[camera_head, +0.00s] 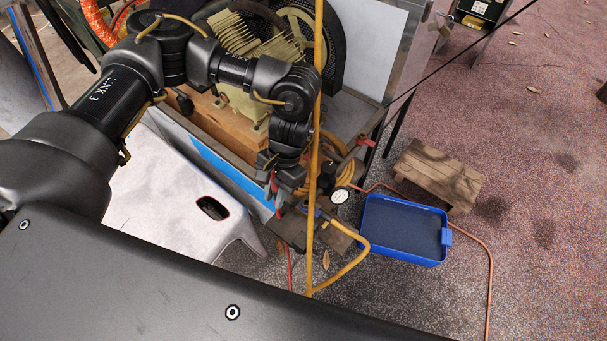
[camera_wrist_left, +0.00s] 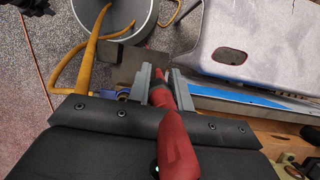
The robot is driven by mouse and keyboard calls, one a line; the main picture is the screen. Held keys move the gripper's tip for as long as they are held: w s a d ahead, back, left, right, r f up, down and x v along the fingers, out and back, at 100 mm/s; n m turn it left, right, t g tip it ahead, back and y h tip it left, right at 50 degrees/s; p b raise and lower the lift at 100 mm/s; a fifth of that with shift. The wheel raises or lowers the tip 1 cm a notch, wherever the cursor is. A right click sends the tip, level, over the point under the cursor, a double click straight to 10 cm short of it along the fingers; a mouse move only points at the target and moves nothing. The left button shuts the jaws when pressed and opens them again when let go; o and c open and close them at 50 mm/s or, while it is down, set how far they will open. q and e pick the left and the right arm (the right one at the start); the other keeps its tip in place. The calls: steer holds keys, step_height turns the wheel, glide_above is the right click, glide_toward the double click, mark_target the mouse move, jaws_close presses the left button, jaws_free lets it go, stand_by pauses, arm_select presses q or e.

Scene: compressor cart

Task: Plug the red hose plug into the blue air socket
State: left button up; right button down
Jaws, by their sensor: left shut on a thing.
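My left gripper (camera_head: 279,192) is shut on the red hose plug (camera_head: 277,207) beside the corner of the compressor cart. In the left wrist view the red plug (camera_wrist_left: 177,135) runs between the two grey fingers (camera_wrist_left: 160,88), its dark collar at the fingers and a narrower red end beyond them. A small blue part, which may be the blue air socket (camera_wrist_left: 123,93), shows just left of the fingers, partly hidden by the gripper body. The plug looks apart from it. My right gripper is not in view.
A yellow hose (camera_head: 316,130) crosses in front of the cart beside the gripper. A pressure gauge (camera_head: 340,195) sits just right. A blue tray (camera_head: 443,250) and a wooden stool (camera_head: 438,172) stand on the ground at right. A white plastic seat (camera_head: 160,190) stands left.

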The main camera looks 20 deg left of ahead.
mark_target(303, 204)
arm_select(q)
steer(key=w+d+r+m+t+y, duration=0.1)
steer(key=w+d+r+m+y, duration=0.1)
steer(key=w+d+r+m, duration=0.1)
steer(key=shift+d+r+m+p, duration=0.4)
steer(key=shift+d+r+m, duration=0.1)
steer(key=shift+d+m, duration=0.95)
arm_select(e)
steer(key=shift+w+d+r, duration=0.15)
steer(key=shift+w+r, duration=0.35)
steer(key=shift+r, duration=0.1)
arm_select(q)
steer(key=shift+d, duration=0.1)
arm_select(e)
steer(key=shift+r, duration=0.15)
